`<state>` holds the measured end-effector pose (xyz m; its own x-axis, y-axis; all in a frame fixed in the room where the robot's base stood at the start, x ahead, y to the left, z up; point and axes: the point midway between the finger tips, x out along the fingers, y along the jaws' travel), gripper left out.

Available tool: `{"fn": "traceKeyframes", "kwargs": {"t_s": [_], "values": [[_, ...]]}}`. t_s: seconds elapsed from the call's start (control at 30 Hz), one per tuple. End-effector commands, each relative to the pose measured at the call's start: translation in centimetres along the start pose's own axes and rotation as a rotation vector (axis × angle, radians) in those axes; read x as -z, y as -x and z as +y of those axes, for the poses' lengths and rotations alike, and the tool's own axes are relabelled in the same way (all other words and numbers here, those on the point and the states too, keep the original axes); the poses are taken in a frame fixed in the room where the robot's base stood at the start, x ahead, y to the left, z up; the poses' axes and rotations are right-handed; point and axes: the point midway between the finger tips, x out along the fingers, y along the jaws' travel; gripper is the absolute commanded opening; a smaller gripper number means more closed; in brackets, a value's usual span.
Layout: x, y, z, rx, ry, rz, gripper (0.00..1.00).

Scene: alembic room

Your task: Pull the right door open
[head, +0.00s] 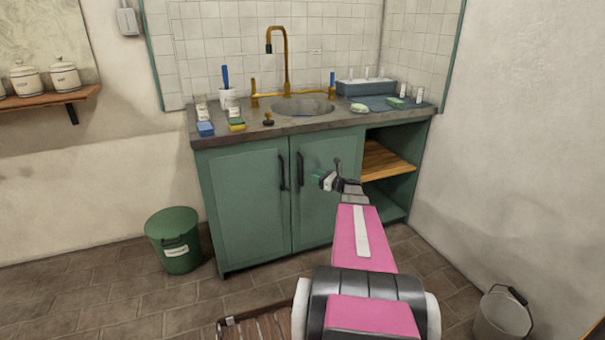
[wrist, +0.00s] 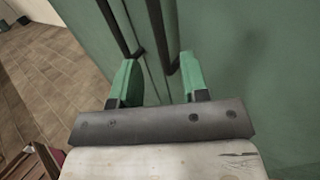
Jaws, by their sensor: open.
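The right door (head: 316,220) is a green cabinet door under the sink, and it is closed. Its dark vertical bar handle (head: 299,170) is near its left edge. My gripper (head: 320,179) is in front of this door, a little right of the handle in the head view. In the wrist view my gripper (wrist: 157,72) has its two green fingers apart with nothing held. The right door's handle (wrist: 158,30) shows ahead, its lower end appearing between the fingers. I cannot tell the remaining depth to it.
The closed left door (head: 243,205) has its own handle (head: 282,171) close beside. An open shelf bay (head: 388,160) is at the right. The counter (head: 292,122) holds a sink and small items. A green bin (head: 174,240) and a pail (head: 502,316) stand on the floor.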

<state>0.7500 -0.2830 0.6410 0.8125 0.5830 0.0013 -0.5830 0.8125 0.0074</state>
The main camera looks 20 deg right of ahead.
Motion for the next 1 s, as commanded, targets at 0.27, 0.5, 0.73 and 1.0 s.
{"fn": "traceKeyframes", "kwargs": {"t_s": [0.27, 0.5, 0.73, 1.0], "values": [[0.1, -5.2, -0.1, -0.002, 0.002, 0.0, 0.41], [0.1, -7.7, 0.0, -0.001, 0.002, 0.001, 0.41], [0.1, -8.2, 0.0, -0.001, 0.003, 0.001, 0.41], [0.0, -8.2, 0.0, -0.001, 0.003, 0.001, 0.06]]}}
